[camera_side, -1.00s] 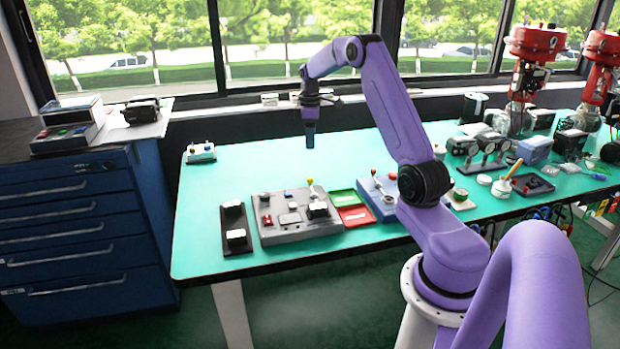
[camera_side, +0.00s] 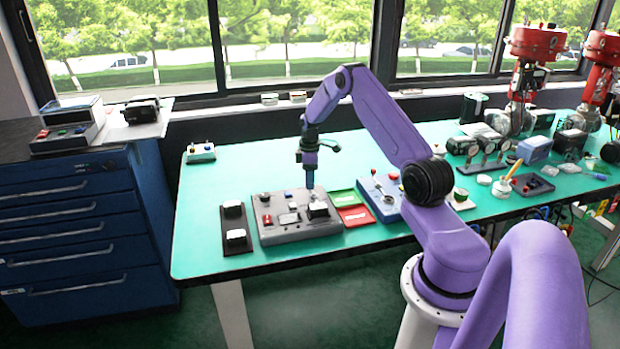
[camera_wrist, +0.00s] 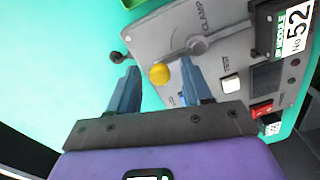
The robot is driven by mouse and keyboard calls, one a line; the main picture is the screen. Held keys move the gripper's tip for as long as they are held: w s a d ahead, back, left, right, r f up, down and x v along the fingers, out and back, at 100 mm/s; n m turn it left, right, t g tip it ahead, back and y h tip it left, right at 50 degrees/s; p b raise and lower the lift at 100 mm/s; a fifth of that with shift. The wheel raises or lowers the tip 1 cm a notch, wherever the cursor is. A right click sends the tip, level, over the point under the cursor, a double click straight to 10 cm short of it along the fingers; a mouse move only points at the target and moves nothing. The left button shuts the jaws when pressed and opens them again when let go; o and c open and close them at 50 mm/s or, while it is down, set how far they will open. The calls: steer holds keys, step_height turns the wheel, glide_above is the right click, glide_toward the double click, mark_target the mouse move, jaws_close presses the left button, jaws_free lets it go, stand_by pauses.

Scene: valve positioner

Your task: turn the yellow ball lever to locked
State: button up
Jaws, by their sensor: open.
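The yellow ball lever (camera_wrist: 160,74) shows in the wrist view, its yellow ball at the end of a grey arm that runs to a round pivot on the panel marked "CLAMP". My gripper (camera_wrist: 158,78) is open, with its blue fingers on either side of the ball; I cannot tell whether they touch it. In the side view my gripper (camera_side: 310,186) points down at the back right of the grey panel box (camera_side: 290,234), and it hides the yellow ball there. No "locked" mark can be read.
A red tray (camera_side: 360,215) and a blue-grey lever box (camera_side: 382,207) lie to the right. A black strip with white-topped blocks (camera_side: 235,226) lies left.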

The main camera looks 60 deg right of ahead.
mark_target(326, 193)
steer(key=shift+c, duration=0.3)
jaws_close()
steer(key=shift+s+d, duration=0.1)
steer(key=m, duration=0.2)
steer(key=s+d+m, duration=0.1)
steer(key=m, duration=0.1)
steer(key=shift+s+m, duration=0.2)
steer(key=shift+m, duration=0.1)
steer(key=s+m, duration=0.1)
steer(key=m, duration=0.1)
steer(key=shift+d+m, duration=0.1)
steer(key=shift+m, duration=0.2)
steer(key=m, duration=0.1)
steer(key=s+m, duration=0.1)
steer(key=m, duration=0.1)
steer(key=shift+s, duration=0.3)
steer(key=shift+s+m, duration=0.35)
steer(key=shift+m, duration=0.6)
steer(key=shift+s+m, duration=0.3)
steer(key=shift+m, duration=0.65)
